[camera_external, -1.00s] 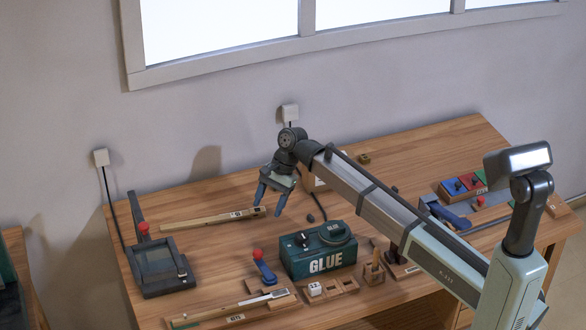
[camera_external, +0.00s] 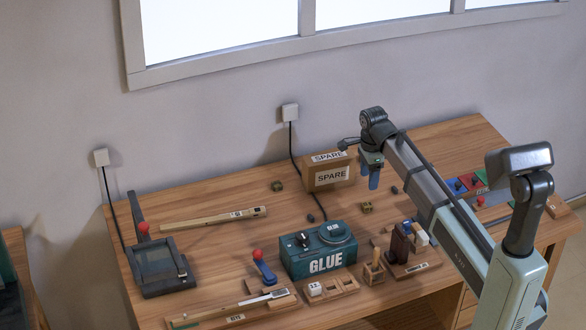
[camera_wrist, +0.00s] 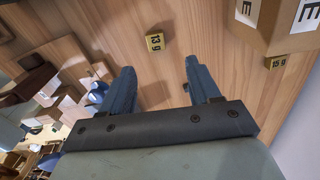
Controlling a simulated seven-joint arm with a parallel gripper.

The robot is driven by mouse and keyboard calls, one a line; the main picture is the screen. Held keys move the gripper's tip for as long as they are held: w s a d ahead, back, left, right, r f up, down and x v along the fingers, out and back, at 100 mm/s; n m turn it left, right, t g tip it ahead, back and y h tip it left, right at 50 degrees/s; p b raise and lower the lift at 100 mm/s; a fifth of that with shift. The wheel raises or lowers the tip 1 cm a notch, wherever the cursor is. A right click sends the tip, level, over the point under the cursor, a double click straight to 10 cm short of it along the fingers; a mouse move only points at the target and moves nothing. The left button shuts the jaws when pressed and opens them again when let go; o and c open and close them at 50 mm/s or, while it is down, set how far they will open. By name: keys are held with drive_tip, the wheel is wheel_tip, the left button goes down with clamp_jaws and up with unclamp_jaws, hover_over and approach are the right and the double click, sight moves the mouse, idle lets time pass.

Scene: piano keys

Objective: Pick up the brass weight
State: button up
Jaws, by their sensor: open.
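Small brass weights lie on the bench. One weight (camera_external: 366,207), in front of the SPARE box, appears to be the one marked 13 g (camera_wrist: 155,42) in the wrist view. Another weight (camera_external: 277,185) lies left of the box. A weight marked 15 g (camera_wrist: 278,62) sits beside the box in the wrist view; my arm seems to hide it from the external camera. My gripper (camera_external: 374,182) is open and empty, raised above the bench right of the box. In the wrist view its fingers (camera_wrist: 155,82) point toward the 13 g weight, which is beyond them and apart.
The cardboard SPARE box (camera_external: 331,173) stands at the back near the wall. The green GLUE unit (camera_external: 318,249) is in front, with wooden fixtures (camera_external: 331,288) before it. A dark small object (camera_external: 394,190) lies near my gripper. Bench around the 13 g weight is mostly clear.

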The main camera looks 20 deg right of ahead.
hover_over(365, 203)
drive_tip(key=f, duration=0.4)
drive_tip(key=shift+w+d+f, duration=0.1)
drive_tip(key=shift+w+f, duration=0.1)
drive_tip(key=shift+w, duration=0.15)
drive_tip(key=shift+s+f, duration=0.15)
drive_tip(key=shift+f, duration=1.2)
drive_tip(key=shift+s+f, duration=0.15)
drive_tip(key=shift+f, duration=1.15)
drive_tip(key=c, duration=1.1)
drive_tip(key=shift+r, duration=0.15)
